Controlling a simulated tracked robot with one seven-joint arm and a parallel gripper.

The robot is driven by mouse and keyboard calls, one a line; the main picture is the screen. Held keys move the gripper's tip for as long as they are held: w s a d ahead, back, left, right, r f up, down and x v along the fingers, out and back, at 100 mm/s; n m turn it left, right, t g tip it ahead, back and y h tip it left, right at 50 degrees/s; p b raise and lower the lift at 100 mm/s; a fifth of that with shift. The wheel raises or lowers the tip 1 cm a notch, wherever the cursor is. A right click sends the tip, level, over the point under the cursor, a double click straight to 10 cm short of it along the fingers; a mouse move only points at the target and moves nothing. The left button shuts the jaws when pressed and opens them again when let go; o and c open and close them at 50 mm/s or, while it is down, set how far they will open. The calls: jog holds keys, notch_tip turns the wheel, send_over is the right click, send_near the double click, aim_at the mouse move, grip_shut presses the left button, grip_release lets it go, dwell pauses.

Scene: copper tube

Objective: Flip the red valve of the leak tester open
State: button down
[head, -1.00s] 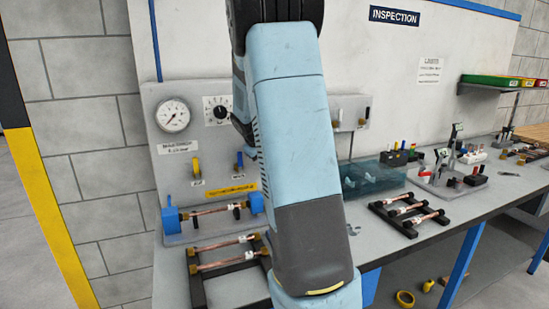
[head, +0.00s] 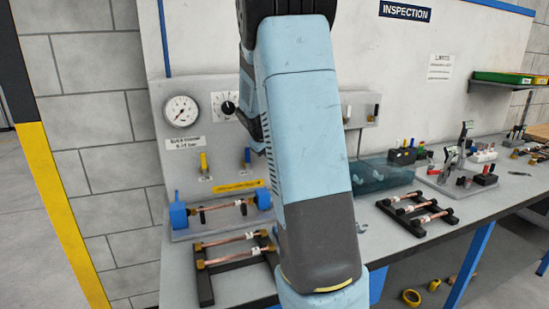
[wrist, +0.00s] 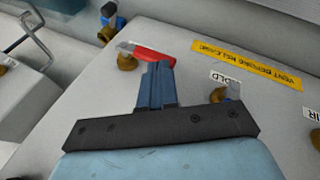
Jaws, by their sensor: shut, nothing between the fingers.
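The red valve (wrist: 150,54) of the leak tester shows in the wrist view as a red lever on a brass body (wrist: 126,62), lying slantwise on the grey panel. My gripper (wrist: 158,68) is shut and empty. Its blue fingertips lie by the lever's right end and overlap it in the picture; I cannot tell whether they touch. In the head view the leak tester's grey panel (head: 160,100) stands at the left with a round gauge (head: 181,111). There my arm hides the red valve and the gripper.
A yellow-handled valve (head: 203,162) and a blue-handled valve (head: 247,156) sit on the panel. A yellow label (wrist: 247,65) is near the gripper. A teal bin (head: 380,178) stands right of my arm.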

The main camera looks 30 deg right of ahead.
jog(key=s+a+r, duration=0.2)
jog(key=a+r, duration=0.5)
jog(key=a, duration=0.1)
jog(key=shift+a+r, duration=0.15)
jog(key=shift+r, duration=0.15)
dwell(0.3)
jog(key=s+a+r+y, duration=0.1)
jog(key=s+a, duration=0.4)
jog(key=s, duration=0.5)
jog(key=s+a+t+y, duration=0.1)
jog(key=s+a+y, duration=0.1)
jog(key=s+a, duration=0.4)
jog(key=s+a+r+m+t+y, duration=0.1)
jog(key=s+a, duration=0.4)
jog(key=s, duration=1)
jog(key=shift+s+a+r+y, duration=0.25)
jog(key=shift+r+y, duration=0.1)
jog(key=shift+y, duration=0.25)
